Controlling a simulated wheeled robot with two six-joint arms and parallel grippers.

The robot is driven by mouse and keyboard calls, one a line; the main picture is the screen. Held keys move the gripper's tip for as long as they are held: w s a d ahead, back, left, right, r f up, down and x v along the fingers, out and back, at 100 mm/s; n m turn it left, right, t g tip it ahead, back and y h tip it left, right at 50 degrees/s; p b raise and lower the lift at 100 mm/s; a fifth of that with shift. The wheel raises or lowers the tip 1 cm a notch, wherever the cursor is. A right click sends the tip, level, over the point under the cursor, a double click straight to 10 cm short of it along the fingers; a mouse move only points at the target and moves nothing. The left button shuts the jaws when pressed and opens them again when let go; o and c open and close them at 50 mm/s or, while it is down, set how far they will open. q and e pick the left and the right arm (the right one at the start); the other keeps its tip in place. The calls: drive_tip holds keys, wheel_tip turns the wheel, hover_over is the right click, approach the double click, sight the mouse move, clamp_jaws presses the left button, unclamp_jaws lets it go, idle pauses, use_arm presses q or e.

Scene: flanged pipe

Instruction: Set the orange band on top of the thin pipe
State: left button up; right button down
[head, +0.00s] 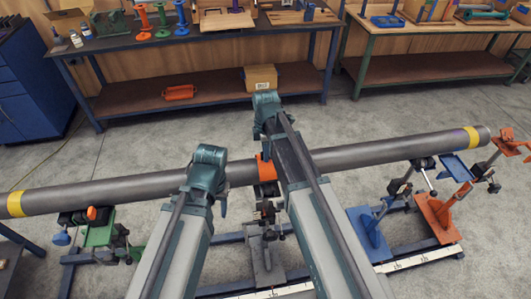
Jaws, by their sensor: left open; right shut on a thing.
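The long grey pipe (130,190) lies across the view with yellow rings near both ends. The orange band (265,168) shows against the pipe near its middle, just left of my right arm. Whether it rests on the pipe or hangs just above it I cannot tell. My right gripper (264,134) is shut on the band; its fingers are mostly hidden by the arm. My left gripper (222,204) is open and empty, beside the pipe's near side and left of the band; its fingertips are hardly visible.
Green (100,232), grey (265,252), blue (371,235) and orange (440,215) stands are along the pipe on a floor frame. A workbench (200,38) with tools and a second bench (430,28) stand behind. The floor between pipe and benches is clear.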

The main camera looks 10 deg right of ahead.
drive_tip(key=shift+f+b, duration=0.35)
drive_tip(key=shift+f, duration=0.15)
idle(0.6)
drive_tip(key=shift+r, duration=0.1)
idle(0.5)
drive_tip(key=c, duration=0.7)
unclamp_jaws()
drive_tip(key=shift+c, duration=0.2)
drive_tip(key=shift+r+p, duration=3.55)
drive_tip(key=shift+p, duration=0.1)
